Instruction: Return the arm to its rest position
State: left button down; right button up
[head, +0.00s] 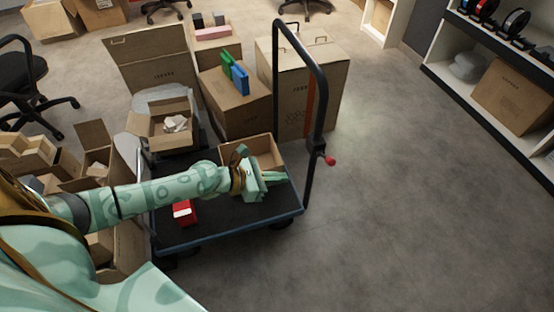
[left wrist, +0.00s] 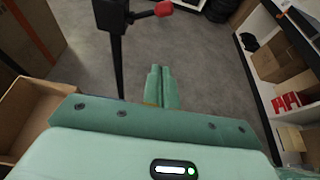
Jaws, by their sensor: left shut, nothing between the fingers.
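My left arm reaches in from the left in the head view, stretched out over a cart (head: 225,232) with a dark deck. My left gripper (head: 284,176) is above the right part of the deck, in front of an open wooden box (head: 262,150). It is shut and empty. In the left wrist view the two fingers (left wrist: 161,88) lie together with bare floor beyond them. My right gripper does not show in either view.
The cart's dark handle (head: 321,105) with a red knob (head: 330,161) rises close to the left gripper. A red and white box (head: 184,212) lies on the deck under my arm. Cartons (head: 300,90) stand behind. Floor to the right is clear up to the shelf (head: 500,85).

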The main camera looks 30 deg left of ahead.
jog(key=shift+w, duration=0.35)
